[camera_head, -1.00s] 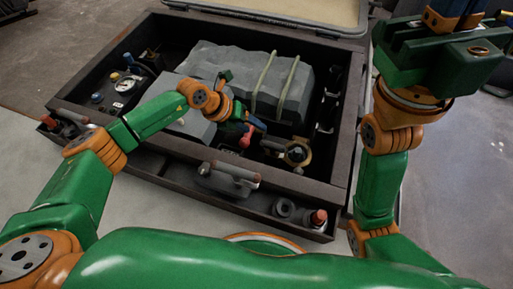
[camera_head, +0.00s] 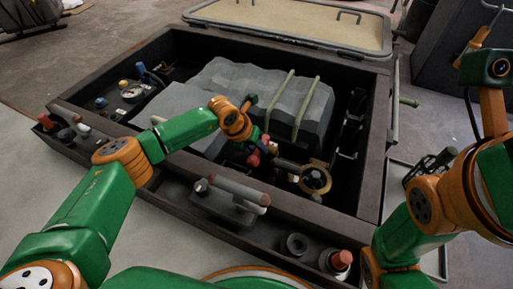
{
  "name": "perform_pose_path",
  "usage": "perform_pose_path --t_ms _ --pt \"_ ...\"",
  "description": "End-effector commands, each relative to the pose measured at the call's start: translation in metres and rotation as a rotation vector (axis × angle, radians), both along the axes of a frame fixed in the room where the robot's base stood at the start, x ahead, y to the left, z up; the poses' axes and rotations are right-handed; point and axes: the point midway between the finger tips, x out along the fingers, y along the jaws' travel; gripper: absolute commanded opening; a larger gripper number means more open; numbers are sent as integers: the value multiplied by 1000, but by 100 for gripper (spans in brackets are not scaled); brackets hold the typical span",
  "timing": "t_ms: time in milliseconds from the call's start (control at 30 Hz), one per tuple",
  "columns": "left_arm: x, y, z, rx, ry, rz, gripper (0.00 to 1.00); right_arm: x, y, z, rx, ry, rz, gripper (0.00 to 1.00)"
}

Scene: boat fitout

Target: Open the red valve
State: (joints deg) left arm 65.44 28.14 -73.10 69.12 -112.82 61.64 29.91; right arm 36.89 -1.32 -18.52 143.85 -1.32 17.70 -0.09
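The red valve (camera_head: 254,160) is a small red handle inside the dark open bay, in front of the grey engine-like block. It is partly hidden by my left gripper (camera_head: 264,148), which reaches into the bay from the left. The fingertips are at or very near the red handle. They are small and partly covered by the wrist, so I cannot tell whether they touch it or grip it. My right arm stands at the right edge, outside the bay, and its fingers do not show clearly.
The grey block (camera_head: 262,90) with two pale straps fills the bay's middle. A brass ring fitting (camera_head: 314,178) sits right of the valve. The bay's front rim carries a grey handle (camera_head: 237,190) and a red-capped fitting (camera_head: 340,262). A raised lid (camera_head: 300,22) stands behind.

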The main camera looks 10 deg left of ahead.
Motion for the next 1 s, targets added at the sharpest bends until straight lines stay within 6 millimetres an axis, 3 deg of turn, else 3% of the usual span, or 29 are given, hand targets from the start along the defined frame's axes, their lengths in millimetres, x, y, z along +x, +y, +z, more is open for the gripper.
perform_pose_path --t_ms 33,100,1000 --pt "0 0 0 0 0 0 19 0 0 0 0 0 0 0" --pt "0 0 0 0 0 0 0 0 0 0 0 1 0 0" --pt "0 0 0 0 0 1 0 0 0 0 0 1 0 0"
